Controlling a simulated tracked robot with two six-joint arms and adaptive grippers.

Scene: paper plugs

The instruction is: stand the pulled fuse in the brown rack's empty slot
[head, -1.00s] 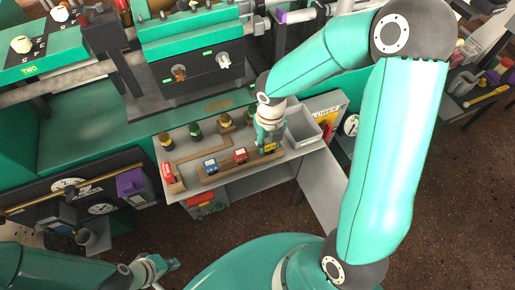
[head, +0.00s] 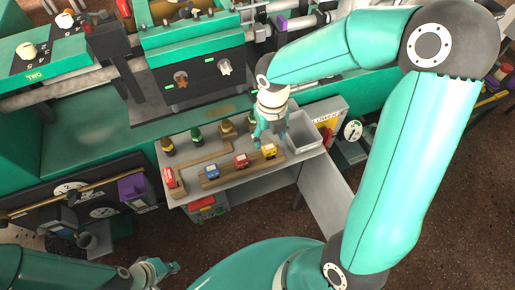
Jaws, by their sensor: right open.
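The brown rack (head: 213,183) is a long strip on the grey bench. A blue fuse (head: 211,171), a red fuse (head: 241,160) and a yellow fuse (head: 269,151) sit along it in a row. The yellow fuse is at the right end and looks upright; its base is too small to see clearly. My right gripper (head: 268,138) is open, just behind and above the yellow fuse, and seems apart from it. My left gripper (head: 170,268) is low at the left, away from the bench; its jaw state is unclear.
Several dark plugs (head: 196,136) stand behind the rack along another brown strip (head: 200,158). A red object (head: 170,178) is at the bench's left end. A grey bin (head: 303,131) stands close to the right of my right gripper. Green machinery (head: 190,45) is behind.

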